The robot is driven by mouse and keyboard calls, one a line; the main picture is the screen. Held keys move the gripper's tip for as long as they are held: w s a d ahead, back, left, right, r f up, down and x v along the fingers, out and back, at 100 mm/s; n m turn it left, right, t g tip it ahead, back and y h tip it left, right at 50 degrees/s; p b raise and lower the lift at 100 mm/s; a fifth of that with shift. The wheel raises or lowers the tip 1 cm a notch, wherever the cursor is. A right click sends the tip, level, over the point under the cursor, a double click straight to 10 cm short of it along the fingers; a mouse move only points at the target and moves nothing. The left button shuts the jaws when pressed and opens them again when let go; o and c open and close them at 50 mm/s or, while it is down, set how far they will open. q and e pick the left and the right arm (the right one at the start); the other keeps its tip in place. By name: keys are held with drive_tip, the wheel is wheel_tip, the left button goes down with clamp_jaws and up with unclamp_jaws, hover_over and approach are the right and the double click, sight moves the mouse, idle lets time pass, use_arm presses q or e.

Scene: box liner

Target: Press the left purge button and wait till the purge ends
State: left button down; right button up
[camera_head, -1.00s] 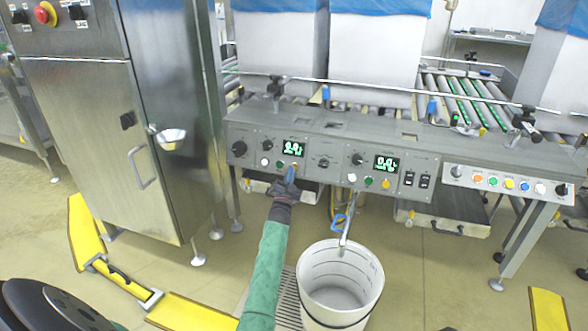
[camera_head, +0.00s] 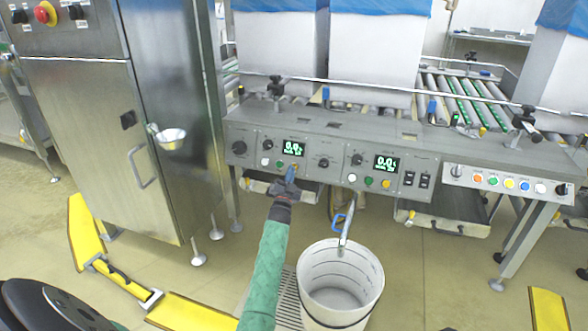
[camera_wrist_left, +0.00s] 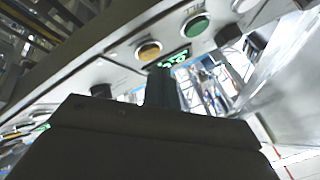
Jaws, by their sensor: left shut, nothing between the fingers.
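The left control panel (camera_head: 257,148) has a lit green display (camera_head: 293,148) and a row of white (camera_head: 266,162), green (camera_head: 279,164) and yellow buttons. Their labels are too small to read. My left gripper (camera_head: 291,175) is shut and empty, with its tip at the panel's lower edge, just below the yellow button. In the left wrist view the yellow button (camera_wrist_left: 148,50) and green button (camera_wrist_left: 196,26) show beyond the finger (camera_wrist_left: 163,88). The finger looks apart from the yellow button, but I cannot tell whether it touches the panel. My right gripper is not in view.
A second panel with a display (camera_head: 386,163) and buttons sits to the right. A white bucket (camera_head: 315,258) stands below a spout with a blue handle (camera_head: 338,219). A steel cabinet (camera_head: 165,100) stands left. Yellow floor barriers (camera_head: 85,230) lie at the lower left.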

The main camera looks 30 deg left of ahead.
use_arm(q)
drive_tip(key=shift+w+a+f, duration=0.1)
drive_tip(key=shift+w, duration=0.2)
drive_tip(key=shift+w+f+b, duration=0.1)
drive_tip(key=shift+w+b, duration=0.2)
idle(0.7)
drive_tip(key=shift+s, duration=0.1)
idle(0.8)
drive_tip(key=shift+s+r+p, duration=0.25)
drive_tip(key=shift+s+p, duration=0.4)
drive_tip(key=s+p, duration=0.1)
drive_tip(key=s+d+r+p, duration=0.1)
drive_tip(key=s, duration=0.1)
drive_tip(key=s+p, duration=0.1)
drive_tip(key=p, duration=0.1)
drive_tip(key=shift+s+d+r, duration=0.15)
drive_tip(key=shift+s+r, duration=0.15)
idle(0.4)
